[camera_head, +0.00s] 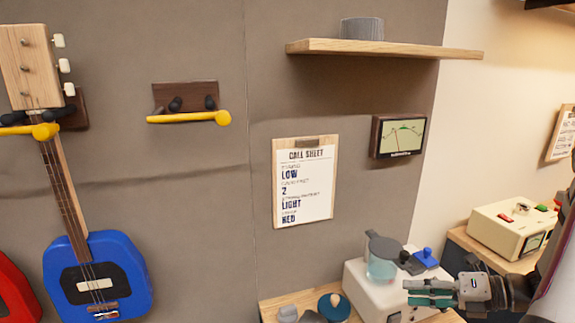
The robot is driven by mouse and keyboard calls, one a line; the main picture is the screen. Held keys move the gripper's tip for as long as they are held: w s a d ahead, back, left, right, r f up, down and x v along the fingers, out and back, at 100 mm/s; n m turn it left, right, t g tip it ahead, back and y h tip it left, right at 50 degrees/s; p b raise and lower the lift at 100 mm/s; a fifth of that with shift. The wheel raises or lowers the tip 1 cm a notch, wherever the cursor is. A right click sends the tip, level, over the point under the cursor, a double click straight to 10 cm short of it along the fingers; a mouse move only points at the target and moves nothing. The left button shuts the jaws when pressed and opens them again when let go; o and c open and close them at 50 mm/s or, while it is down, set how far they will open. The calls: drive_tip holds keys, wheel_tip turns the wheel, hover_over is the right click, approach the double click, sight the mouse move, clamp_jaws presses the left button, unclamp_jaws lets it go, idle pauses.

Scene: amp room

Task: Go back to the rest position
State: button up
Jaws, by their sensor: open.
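My gripper (412,292) is at the lower right of the head view, reaching in from the right edge and pointing left. Its fingers are apart and nothing shows between them. It is in front of a white box-shaped device (360,279) on a wooden bench. A clear jug with a grey lid (382,262) stands on that device, behind and left of the gripper. A blue knob-like piece (426,258) is just above the gripper in the picture.
A wooden bench (270,306) holds small grey and blue items. A cream box with coloured buttons (512,228) stands at right. A call sheet (304,182), a meter (398,136) and a shelf (400,48) are on the wall. A blue guitar (130,270) hangs left.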

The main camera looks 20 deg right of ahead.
drive_tip(key=a+r+n+g+h, duration=0.1)
drive_tip(key=a+r+n+g, duration=0.45)
drive_tip(key=a+n, duration=0.45)
drive_tip(key=a+r+n+g+h, duration=0.1)
drive_tip(key=a+r+n+g, duration=0.4)
drive_tip(key=a+n, duration=0.55)
drive_tip(key=s+a+r+n+t+h, duration=0.2)
drive_tip(key=s+a+r+n+h, duration=0.1)
drive_tip(key=n, duration=0.7)
drive_tip(key=s+a+r+n+t+h, duration=0.2)
drive_tip(key=r+n, duration=0.4)
drive_tip(key=n, duration=0.4)
drive_tip(key=s+a+h, duration=0.1)
drive_tip(key=s+a, duration=0.1)
drive_tip(key=shift+a+n+t+h, duration=0.35)
drive_tip(key=shift+a+h, duration=0.05)
